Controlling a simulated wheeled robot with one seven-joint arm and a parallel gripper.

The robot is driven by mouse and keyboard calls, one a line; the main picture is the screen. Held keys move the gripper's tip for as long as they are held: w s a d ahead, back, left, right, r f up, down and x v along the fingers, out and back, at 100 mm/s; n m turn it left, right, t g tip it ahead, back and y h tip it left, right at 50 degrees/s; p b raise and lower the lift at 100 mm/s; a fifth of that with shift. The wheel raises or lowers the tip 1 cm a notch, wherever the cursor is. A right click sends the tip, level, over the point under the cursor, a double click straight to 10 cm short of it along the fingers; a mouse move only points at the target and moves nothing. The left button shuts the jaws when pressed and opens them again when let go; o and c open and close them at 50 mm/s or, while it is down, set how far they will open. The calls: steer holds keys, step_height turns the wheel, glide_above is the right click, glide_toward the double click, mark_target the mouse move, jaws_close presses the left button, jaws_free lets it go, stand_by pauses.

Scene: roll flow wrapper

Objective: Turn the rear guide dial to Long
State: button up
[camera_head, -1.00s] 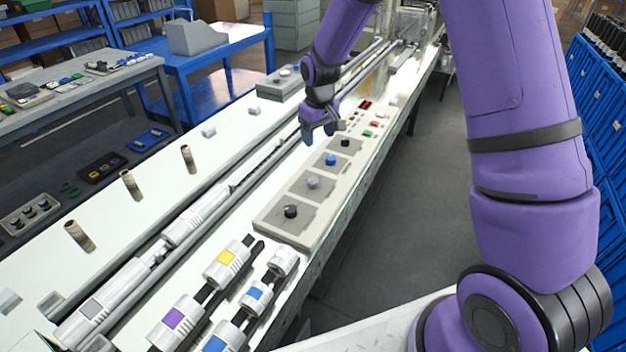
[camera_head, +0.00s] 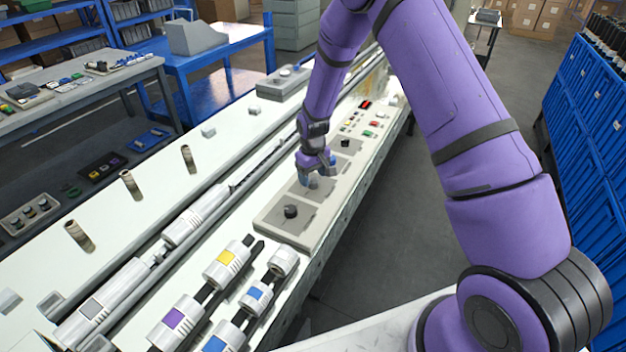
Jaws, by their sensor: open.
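A panel (camera_head: 273,222) on the machine's near side carries a row of dials. My gripper (camera_head: 317,181) is open and points down right over the grey dial. The fingers partly cover this dial, and I cannot tell whether they touch it.
Small buttons and a red display (camera_head: 365,104) lie beyond the dials. Rollers with coloured bands, such as the yellow one (camera_head: 226,257), stand at the near end. A long rail runs left of the panel. The floor (camera_head: 400,240) to the right is clear.

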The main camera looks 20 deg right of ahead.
steer(key=shift+f, duration=1)
steer(key=c, duration=0.9)
